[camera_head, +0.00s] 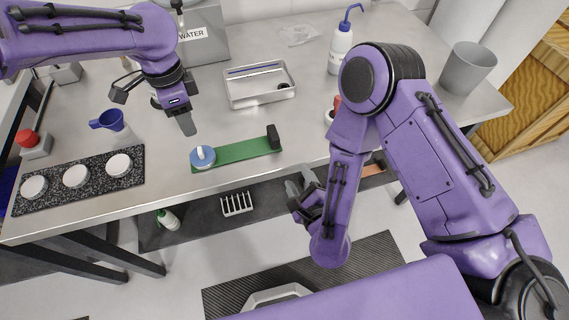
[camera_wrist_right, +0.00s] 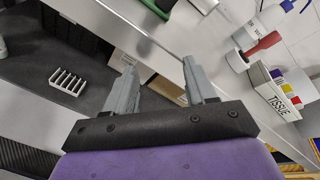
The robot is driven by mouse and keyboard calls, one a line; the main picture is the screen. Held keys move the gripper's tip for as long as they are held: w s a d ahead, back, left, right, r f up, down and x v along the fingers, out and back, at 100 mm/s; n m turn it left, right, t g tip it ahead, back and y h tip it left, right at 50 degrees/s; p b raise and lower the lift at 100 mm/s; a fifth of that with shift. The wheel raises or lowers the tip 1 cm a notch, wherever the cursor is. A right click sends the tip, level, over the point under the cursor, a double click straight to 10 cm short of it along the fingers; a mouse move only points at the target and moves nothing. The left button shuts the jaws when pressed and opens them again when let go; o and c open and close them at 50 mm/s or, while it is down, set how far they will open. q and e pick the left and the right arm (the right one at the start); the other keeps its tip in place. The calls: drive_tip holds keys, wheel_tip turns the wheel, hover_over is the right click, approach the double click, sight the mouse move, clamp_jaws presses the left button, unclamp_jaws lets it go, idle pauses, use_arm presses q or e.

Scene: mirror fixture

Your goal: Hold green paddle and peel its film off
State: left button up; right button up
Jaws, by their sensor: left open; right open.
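The green paddle (camera_head: 240,150) lies on the grey table near its front edge. It has a black upright block (camera_head: 273,137) at its right end and a round blue piece with a white knob (camera_head: 203,157) at its left end. I cannot make out a separate film. My left gripper (camera_head: 185,122) hangs open and empty above the table, behind the paddle's left end. My right gripper (camera_head: 301,184) is open and empty, in front of the table edge, right of the paddle and apart from it. Its two grey fingers show spread in the right wrist view (camera_wrist_right: 160,72).
A speckled mat (camera_head: 98,176) with white discs lies at the left, near a blue funnel (camera_head: 107,119). A metal tray (camera_head: 259,84) stands behind the paddle. A wash bottle (camera_head: 341,48) and a grey bin (camera_head: 466,68) stand at the right. A tissue box (camera_wrist_right: 278,92) shows in the wrist view.

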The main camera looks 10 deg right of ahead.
sight(276, 140)
drive_tip(key=a+r+m+t, duration=0.1)
drive_tip(key=r+m, duration=0.1)
drive_tip(key=m, duration=0.1)
drive_tip(key=a+r+m+t, duration=0.1)
drive_tip(key=r+m, duration=0.1)
drive_tip(key=m, duration=0.1)
drive_tip(key=w+a+r+m, duration=0.1)
drive_tip(key=r+m, duration=0.1)
drive_tip(key=m, duration=0.1)
drive_tip(key=shift+a+r+m+t, duration=0.15)
drive_tip(key=shift+m+t, duration=0.15)
drive_tip(key=shift+t, duration=0.1)
drive_tip(key=w, duration=1)
drive_tip(key=shift+w+a, duration=0.25)
drive_tip(key=shift+s, duration=0.1)
clamp_jaws()
